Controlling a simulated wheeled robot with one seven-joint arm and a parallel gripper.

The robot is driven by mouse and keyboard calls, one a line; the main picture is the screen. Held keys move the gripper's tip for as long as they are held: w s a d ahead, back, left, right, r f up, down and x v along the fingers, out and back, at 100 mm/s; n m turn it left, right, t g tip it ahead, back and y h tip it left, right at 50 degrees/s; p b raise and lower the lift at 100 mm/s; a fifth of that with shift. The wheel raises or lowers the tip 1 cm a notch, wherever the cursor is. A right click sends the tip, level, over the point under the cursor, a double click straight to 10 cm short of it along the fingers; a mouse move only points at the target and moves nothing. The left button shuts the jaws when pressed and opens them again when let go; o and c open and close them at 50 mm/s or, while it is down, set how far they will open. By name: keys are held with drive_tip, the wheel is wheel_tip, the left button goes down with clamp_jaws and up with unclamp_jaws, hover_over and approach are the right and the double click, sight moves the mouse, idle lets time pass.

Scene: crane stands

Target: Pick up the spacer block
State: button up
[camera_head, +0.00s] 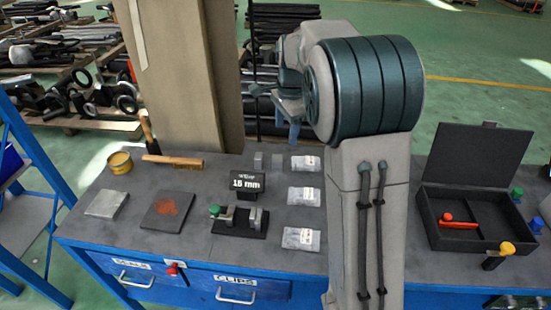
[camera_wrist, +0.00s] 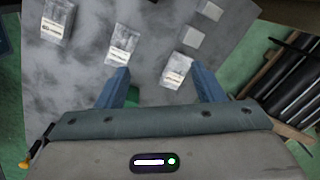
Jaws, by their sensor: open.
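Two small grey blocks stand side by side near the back of the table, a left one (camera_head: 258,161) and a right one (camera_head: 277,160). Either could be the spacer block; I cannot tell which. In the wrist view two pale grey squares, one nearer (camera_wrist: 193,37) and one farther (camera_wrist: 211,10), look like the same blocks. My gripper (camera_wrist: 162,86) is open and empty, its blue fingers wide apart, with the squares beyond its fingertips. In the head view my arm partly hides the gripper, which is above the table's back edge.
A metal plate (camera_head: 107,203), a rust-marked dark plate (camera_head: 163,217), a hammer (camera_head: 172,160) and a yellow tin (camera_head: 120,163) are left. An open black case (camera_head: 480,231) is right.

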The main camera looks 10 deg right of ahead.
sight(277, 158)
drive_tip(key=w+f+m, duration=0.5)
drive_tip(key=w+f, duration=0.1)
drive_tip(key=w, duration=0.3)
drive_tip(key=shift+g+h, duration=0.3)
drive_tip(key=shift+g, duration=0.1)
drive_tip(key=f, duration=0.2)
drive_tip(key=f+p, duration=0.1)
drive_tip(key=f, duration=0.5)
drive_tip(key=shift+w+a+f+p, duration=0.1)
drive_tip(key=shift+a+f+p, duration=0.15)
drive_tip(key=shift+a+p, duration=0.15)
drive_tip(key=shift+s+d+f+p, duration=0.15)
drive_tip(key=shift+f+p, duration=0.35)
drive_tip(key=shift+f, duration=0.85)
drive_tip(key=shift+s+a+f+p, duration=0.1)
drive_tip(key=shift+f+p, duration=0.35)
drive_tip(key=shift+f, duration=0.85)
drive_tip(key=c, duration=1.2)
